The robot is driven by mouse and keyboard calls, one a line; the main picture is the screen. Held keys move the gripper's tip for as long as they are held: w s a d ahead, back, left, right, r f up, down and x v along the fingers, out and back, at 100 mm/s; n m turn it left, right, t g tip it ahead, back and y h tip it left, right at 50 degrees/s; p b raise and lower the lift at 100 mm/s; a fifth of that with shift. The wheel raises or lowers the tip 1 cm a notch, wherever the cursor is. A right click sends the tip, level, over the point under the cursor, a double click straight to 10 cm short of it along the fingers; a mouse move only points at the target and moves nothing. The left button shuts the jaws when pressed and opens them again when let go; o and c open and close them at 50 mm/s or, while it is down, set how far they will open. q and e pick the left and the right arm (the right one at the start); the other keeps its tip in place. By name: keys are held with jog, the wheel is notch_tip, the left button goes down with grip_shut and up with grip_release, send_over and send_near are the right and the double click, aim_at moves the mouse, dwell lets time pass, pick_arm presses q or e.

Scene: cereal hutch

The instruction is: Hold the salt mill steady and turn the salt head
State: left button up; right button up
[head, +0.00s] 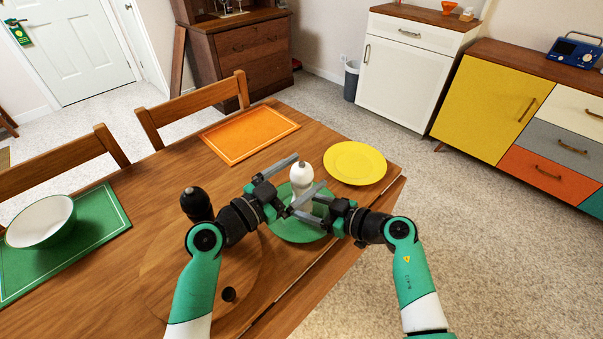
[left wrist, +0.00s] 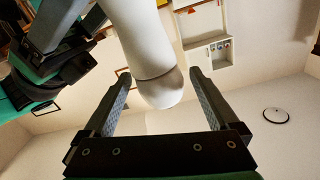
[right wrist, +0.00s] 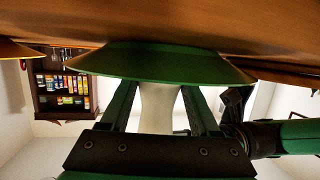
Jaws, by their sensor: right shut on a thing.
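The white salt mill (head: 301,174) stands upright at the green plate (head: 296,234) on the table; whether its base touches the plate is hidden. My left gripper (head: 310,170) is open, its fingers on either side of the mill's rounded head. In the left wrist view the mill's head (left wrist: 162,92) lies between the two fingers with gaps at both sides. My right gripper (head: 304,205) is shut on the mill's lower body, just above the plate. In the right wrist view the mill's pale body (right wrist: 157,106) is between the fingers, against the green plate (right wrist: 160,66).
A dark pepper mill (head: 194,201) stands left of my left arm, on a round wooden board (head: 160,265). A yellow plate (head: 355,163) lies right of the salt mill. An orange mat (head: 250,134) lies behind. A white bowl (head: 40,222) sits on a green mat (head: 103,222) at left.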

aim_at(302, 164)
pick_arm(q)
notch_tip(302, 164, up, 10)
jog(key=shift+r, duration=0.1)
dwell(0.4)
